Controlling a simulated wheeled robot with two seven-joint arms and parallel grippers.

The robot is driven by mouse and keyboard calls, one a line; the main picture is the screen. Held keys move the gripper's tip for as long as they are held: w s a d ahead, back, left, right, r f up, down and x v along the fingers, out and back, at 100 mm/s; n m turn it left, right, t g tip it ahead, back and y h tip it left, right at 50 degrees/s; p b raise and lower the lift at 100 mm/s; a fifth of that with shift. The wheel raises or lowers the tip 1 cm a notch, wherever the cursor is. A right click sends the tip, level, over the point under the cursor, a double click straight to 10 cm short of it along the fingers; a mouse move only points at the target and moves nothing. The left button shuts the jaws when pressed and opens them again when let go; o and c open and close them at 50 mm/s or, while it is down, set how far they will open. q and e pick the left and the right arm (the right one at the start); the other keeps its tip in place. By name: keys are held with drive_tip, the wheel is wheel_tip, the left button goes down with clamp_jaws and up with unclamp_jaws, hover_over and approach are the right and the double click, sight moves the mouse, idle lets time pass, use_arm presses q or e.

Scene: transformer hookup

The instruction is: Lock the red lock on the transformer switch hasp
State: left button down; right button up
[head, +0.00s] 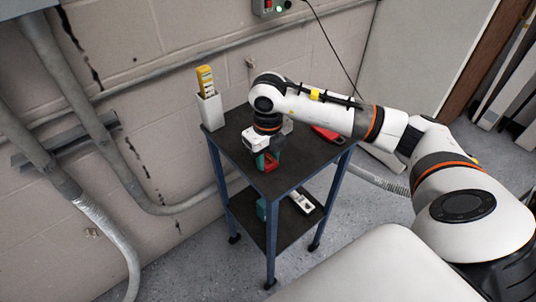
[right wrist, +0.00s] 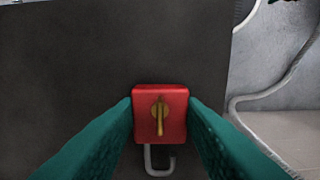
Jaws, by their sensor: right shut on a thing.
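The red lock (right wrist: 174,126) is between the two green fingers of my right gripper (right wrist: 161,125) in the right wrist view. A brass key (right wrist: 157,112) sits in its face. Its grey shackle (right wrist: 160,168) hangs below the body and looks open on one side. In the head view my right gripper (head: 267,162) points down at the cart top, with the red lock (head: 270,166) partly hidden by it. The gripper is shut on the lock. I cannot tell whether the lock touches the cart top. The transformer switch hasp and my left gripper are not in view.
The dark cart top (head: 268,184) has blue legs and a lower shelf (head: 265,229). A white holder (head: 210,111) with a yellow item (head: 205,79) stands at its back left. A red object (head: 327,134) lies at the right. Conduits (head: 75,120) run along the wall.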

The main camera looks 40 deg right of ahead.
drive_tip(key=shift+f, duration=0.1)
drive_tip(key=o, duration=1.2)
drive_tip(key=shift+c, duration=0.2)
drive_tip(key=shift+r+p, duration=1.7)
drive_tip(key=shift+r, duration=0.85)
drive_tip(key=shift+r, duration=0.3)
wheel_tip(320, 180, up, 11)
drive_tip(key=b, duration=0.1)
drive_tip(key=shift+r, duration=0.15)
